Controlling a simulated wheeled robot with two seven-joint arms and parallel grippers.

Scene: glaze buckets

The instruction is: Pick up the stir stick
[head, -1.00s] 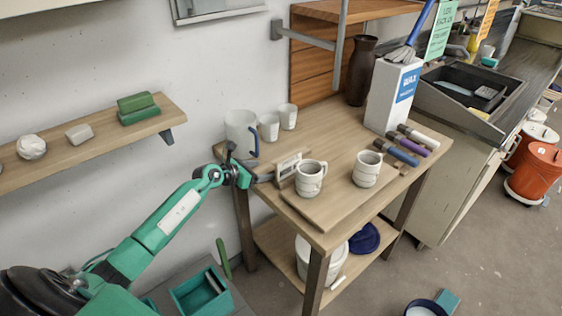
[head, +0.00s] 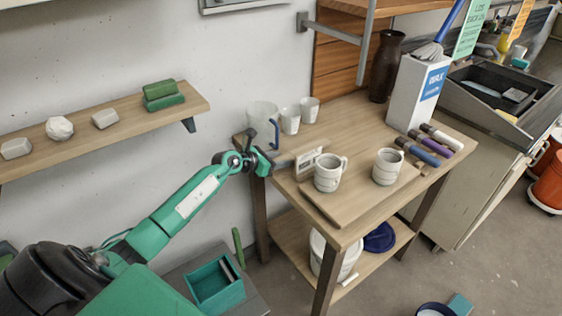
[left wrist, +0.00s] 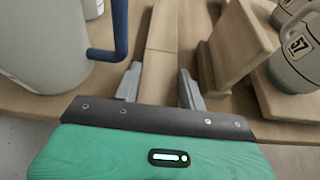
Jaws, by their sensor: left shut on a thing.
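My left gripper (head: 284,162) is at the near left edge of the wooden table, low over its top. In the left wrist view its two grey fingers (left wrist: 160,84) are shut on a flat pale wooden strip, which I take to be the stir stick (left wrist: 160,72). The strip lies between the fingers and points away from me; its far end blends with the tabletop wood. In the head view the stick is too small and too hidden to make out clearly. My right gripper is not in view.
A white pitcher (head: 261,116) with a blue handle stands close left of the gripper. A small wooden label stand (head: 306,163) is close right, beside a white mug (head: 328,173) on a board.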

